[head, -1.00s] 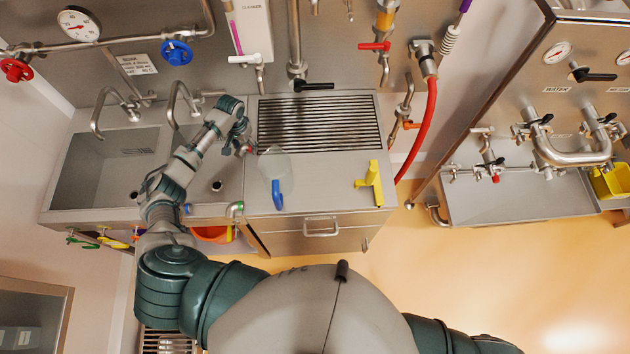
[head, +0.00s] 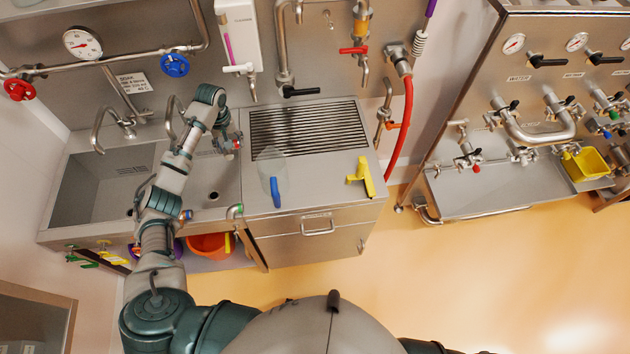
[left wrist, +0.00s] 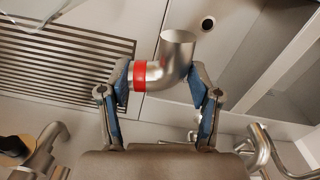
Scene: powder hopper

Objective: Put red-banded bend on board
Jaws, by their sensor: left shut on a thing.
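My left gripper (left wrist: 160,85) is shut on a shiny steel bend (left wrist: 178,45) with a red band (left wrist: 139,76). The bend's open end points up in the left wrist view. In the head view, my left gripper (head: 229,143) is over the strip between the sink and the ribbed draining board (head: 308,128). The bend (head: 237,144) shows there only as a small red and grey spot. In the left wrist view, the draining board's slats (left wrist: 60,60) lie to the left of the bend, apart from it. My right gripper is out of view.
The sink (head: 90,190) is at left, with taps above. A red hose (head: 402,130) hangs at right. The slats look clear.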

